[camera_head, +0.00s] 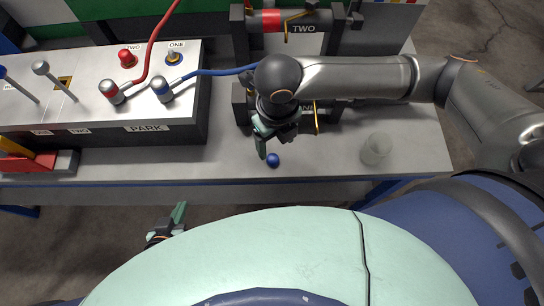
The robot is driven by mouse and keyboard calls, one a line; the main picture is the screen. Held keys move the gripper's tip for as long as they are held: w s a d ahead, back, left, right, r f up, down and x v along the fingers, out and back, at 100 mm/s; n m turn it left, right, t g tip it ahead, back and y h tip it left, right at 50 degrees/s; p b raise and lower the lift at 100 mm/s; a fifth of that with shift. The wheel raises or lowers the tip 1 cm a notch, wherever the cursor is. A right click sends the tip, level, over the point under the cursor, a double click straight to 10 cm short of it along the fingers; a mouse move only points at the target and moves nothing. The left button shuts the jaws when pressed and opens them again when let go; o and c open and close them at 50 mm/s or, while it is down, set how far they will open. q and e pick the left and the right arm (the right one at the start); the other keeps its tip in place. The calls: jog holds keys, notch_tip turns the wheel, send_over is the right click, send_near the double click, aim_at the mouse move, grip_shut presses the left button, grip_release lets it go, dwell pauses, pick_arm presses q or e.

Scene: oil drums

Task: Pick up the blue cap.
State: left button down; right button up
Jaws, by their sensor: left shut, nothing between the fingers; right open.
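A small round blue cap (273,160) sits on the grey table (320,165) near its front edge, in the middle of the head view. My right gripper (270,143) points down just behind and above the cap. It is open, and one pale green finger shows just left of the cap. I cannot tell whether a finger touches the cap. My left gripper (177,220) is low at the left, in front of the table and away from the cap. It is shut and empty.
A clear cup (376,149) stands right of the cap. A white panel box (60,115) marked PARK carries red and blue plugs with hoses. A dark rack (242,50) stands behind the gripper. A red-and-grey block (40,161) lies at far left. The front table strip is otherwise clear.

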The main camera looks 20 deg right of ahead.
aim_at(273, 158)
jog(key=f, duration=0.4)
jog(key=f+b, duration=0.1)
jog(key=f, duration=0.2)
jog(key=shift+a+f, duration=0.1)
jog(key=shift+a, duration=0.2)
grip_shut()
